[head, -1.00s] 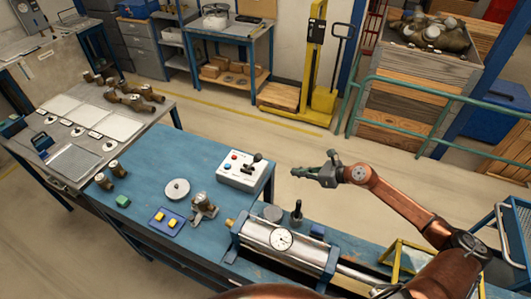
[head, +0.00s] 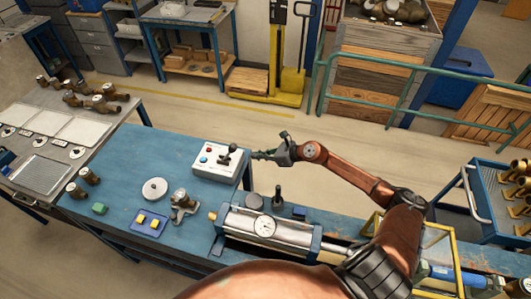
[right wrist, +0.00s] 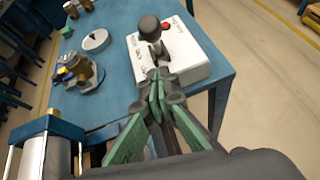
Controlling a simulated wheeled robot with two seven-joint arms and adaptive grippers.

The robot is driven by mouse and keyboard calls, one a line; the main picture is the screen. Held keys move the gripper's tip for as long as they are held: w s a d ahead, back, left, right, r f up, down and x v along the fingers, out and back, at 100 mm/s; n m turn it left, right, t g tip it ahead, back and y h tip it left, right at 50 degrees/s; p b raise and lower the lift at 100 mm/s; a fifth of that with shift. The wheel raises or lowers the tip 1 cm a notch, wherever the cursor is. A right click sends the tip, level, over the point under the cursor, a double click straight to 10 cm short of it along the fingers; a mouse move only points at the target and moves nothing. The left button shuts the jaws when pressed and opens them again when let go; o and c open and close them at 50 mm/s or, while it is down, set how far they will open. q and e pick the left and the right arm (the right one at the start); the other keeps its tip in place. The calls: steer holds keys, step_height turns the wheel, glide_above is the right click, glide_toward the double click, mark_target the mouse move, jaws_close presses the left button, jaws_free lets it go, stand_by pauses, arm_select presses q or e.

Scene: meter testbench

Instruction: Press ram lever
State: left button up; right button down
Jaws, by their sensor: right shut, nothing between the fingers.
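A white control box (head: 208,168) with a red and a blue button sits at the right end of the blue bench. A black-knobbed lever (head: 232,148) stands on its right side. In the right wrist view the lever's round knob (right wrist: 149,25) is above and just beyond the fingertips. My right gripper (head: 256,154) is shut and empty, its tips pointing left at the lever from the right. In the right wrist view the green-padded fingers (right wrist: 158,76) meet close to the lever's base; contact cannot be told. My left gripper is not in view.
A cylinder with a dial gauge (head: 264,226) lies in front of the box, with a dark upright handle (head: 278,197) behind it. A brass fitting (head: 183,203) and a blue tray with yellow blocks (head: 138,229) are left. Floor is open behind the bench.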

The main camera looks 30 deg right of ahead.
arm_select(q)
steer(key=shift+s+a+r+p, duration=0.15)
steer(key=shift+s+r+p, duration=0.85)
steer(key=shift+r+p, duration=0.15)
arm_select(e)
steer(key=w+a, duration=0.3)
steer(key=w, duration=0.2)
steer(key=shift+a+f, duration=0.15)
steer(key=shift+a, duration=0.1)
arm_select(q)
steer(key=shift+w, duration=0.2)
arm_select(e)
steer(key=shift+w, duration=0.1)
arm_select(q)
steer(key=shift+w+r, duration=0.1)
arm_select(e)
steer(key=shift+w, duration=0.1)
